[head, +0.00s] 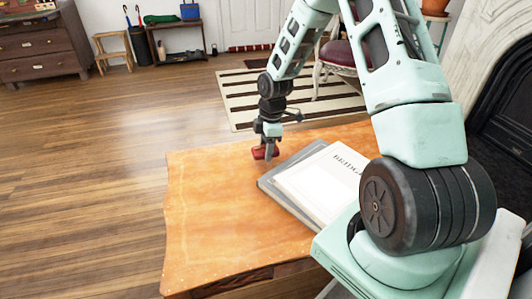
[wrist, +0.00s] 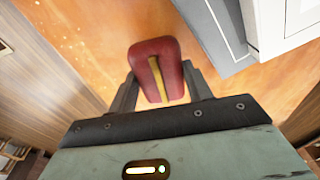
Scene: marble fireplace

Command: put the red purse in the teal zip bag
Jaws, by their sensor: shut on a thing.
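The red purse (wrist: 146,55) is held between the two fingers of my gripper (wrist: 160,85) in the wrist view; a yellow strip runs down its middle. In the head view the red purse (head: 261,152) shows at the tip of my gripper (head: 267,147), over the back part of the orange leather-topped table (head: 215,210). I cannot tell for sure how far the purse is above the tabletop. No teal zip bag can be made out in either view.
Grey and white books (head: 327,184) lie on the table right of my gripper. The table's left part is bare. A striped rug (head: 240,100) and a chair (head: 340,55) are behind. A fireplace (head: 505,90) stands at right. A stool (head: 113,52) and dresser (head: 40,42) are far left.

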